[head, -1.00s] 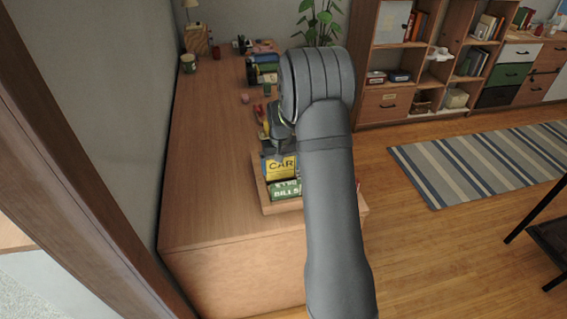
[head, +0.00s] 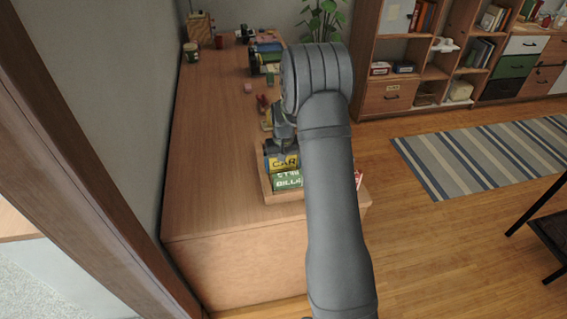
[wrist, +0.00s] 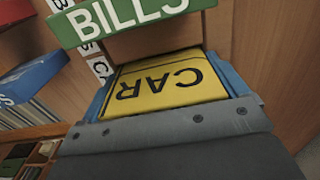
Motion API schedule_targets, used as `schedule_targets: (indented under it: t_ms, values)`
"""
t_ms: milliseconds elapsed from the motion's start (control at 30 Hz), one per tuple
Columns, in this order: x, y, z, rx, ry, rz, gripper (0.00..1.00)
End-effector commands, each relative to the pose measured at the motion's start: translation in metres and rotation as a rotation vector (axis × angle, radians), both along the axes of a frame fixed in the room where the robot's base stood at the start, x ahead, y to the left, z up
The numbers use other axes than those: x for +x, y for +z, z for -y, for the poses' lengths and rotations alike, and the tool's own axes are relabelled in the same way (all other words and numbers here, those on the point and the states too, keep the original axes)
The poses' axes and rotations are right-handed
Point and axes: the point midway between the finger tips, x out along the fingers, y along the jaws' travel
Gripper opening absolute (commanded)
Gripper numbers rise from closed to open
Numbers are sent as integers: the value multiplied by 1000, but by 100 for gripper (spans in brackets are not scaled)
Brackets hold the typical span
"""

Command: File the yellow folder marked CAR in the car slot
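The yellow folder (head: 284,162) marked CAR is at the wooden sorter (head: 266,188), just behind the green folder (head: 288,181) marked BILLS. In the wrist view the yellow folder (wrist: 168,84) sits between the blue-edged fingers of my gripper (wrist: 166,72), which looks shut on it. The green folder (wrist: 120,18) is just beyond it. White tags (wrist: 90,46) with black letters stand beside the folders; one is partly covered. The folder's lower part and the slot under it are hidden. In the head view my arm covers the sorter's right side.
The sorter stands near the front end of a long wooden cabinet top (head: 215,170), which is bare on the left. Small items and a green-and-blue stack (head: 265,58) lie farther back. A blue folder (wrist: 30,77) shows at left in the wrist view.

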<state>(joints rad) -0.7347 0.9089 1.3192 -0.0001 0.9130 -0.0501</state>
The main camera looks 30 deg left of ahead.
Motion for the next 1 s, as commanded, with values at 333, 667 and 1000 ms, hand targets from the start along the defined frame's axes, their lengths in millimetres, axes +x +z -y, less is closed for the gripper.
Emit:
schedule_targets:
  t_ms: [333,667,1000]
  values:
    - [0,5,0,1,0,1,100]
    - [1,68,0,4,0,4,100]
    - [0,145,0,2,0,2,100]
